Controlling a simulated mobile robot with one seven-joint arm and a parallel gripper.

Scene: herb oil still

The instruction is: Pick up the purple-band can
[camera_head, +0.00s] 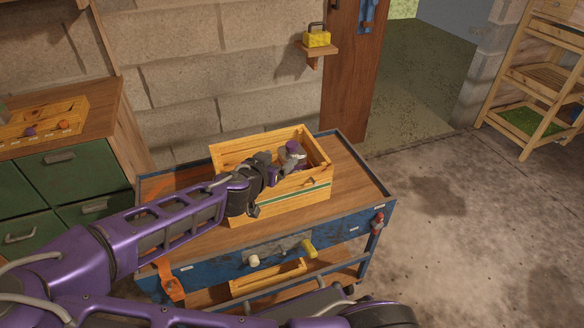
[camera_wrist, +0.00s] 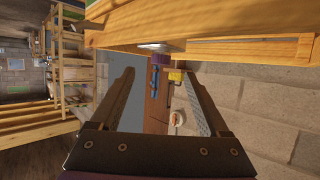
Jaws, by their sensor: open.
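The purple-band can (camera_head: 293,149) shows as a small grey and purple shape inside the wooden crate (camera_head: 290,202), near its back right part. Its lower part is hidden by the crate and my gripper. My gripper (camera_head: 277,173) is over the crate, close to the can on its left. In the wrist view my gripper (camera_wrist: 158,75) is open with nothing between its fingers. A silver and purple piece, likely the can (camera_wrist: 160,58), shows past the fingertips, partly covered by the crate wall (camera_wrist: 210,22). I cannot tell whether the fingers touch anything.
The crate stands on a blue-framed cart (camera_head: 364,196) with a wooden top, free at the right. A green-drawer cabinet (camera_head: 66,165) is at left. A wooden rack (camera_head: 535,75) stands far right. The right floor is clear.

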